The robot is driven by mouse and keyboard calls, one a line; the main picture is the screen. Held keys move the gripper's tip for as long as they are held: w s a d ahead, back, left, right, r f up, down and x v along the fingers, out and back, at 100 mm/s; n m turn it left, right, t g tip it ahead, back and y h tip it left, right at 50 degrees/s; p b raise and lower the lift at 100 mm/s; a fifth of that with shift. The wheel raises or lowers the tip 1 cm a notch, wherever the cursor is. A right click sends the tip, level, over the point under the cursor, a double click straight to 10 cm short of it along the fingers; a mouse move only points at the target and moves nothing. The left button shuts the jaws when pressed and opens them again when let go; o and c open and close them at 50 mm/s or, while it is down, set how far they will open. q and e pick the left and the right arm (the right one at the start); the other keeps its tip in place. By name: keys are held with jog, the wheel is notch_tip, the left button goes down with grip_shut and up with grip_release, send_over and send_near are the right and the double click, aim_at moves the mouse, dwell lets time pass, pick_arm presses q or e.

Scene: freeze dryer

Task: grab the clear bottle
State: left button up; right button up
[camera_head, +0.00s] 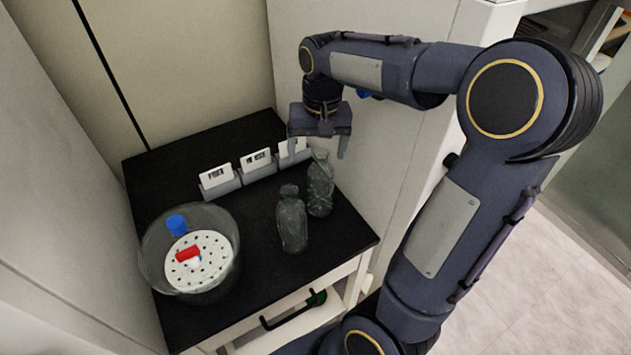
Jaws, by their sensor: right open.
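Two clear, greyish see-through bottles stand upright on the black tabletop (255,270). The nearer bottle (291,222) is left of the farther bottle (320,188). My right gripper (317,150) is open and points down above the farther bottle, with its fingers spread near that bottle's top. Nothing shows between the fingers. Whether a finger touches the bottle, I cannot tell. My left gripper is not in view.
A clear round vessel (150,250) with a white perforated plate (203,270), a blue cap (176,224) and a red piece (187,254) stands at the left. Several white label cards (217,175) stand along the back. Pale walls enclose the table at left and right.

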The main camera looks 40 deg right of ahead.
aim_at(321, 166)
jog(key=shift+w+d+f, duration=0.1)
jog(key=shift+w+d, duration=0.4)
jog(key=shift+w, duration=0.1)
jog(key=shift+w+d+f+m+g+h, duration=0.1)
jog(key=shift+d+f+m+g+h, duration=0.15)
jog(key=shift+m+g+h, duration=0.05)
jog(key=f, duration=0.7)
jog(key=shift+d+f+p, duration=0.2)
jog(key=shift+d+p, duration=0.15)
jog(key=c, duration=1.5)
jog(key=shift+r, duration=0.15)
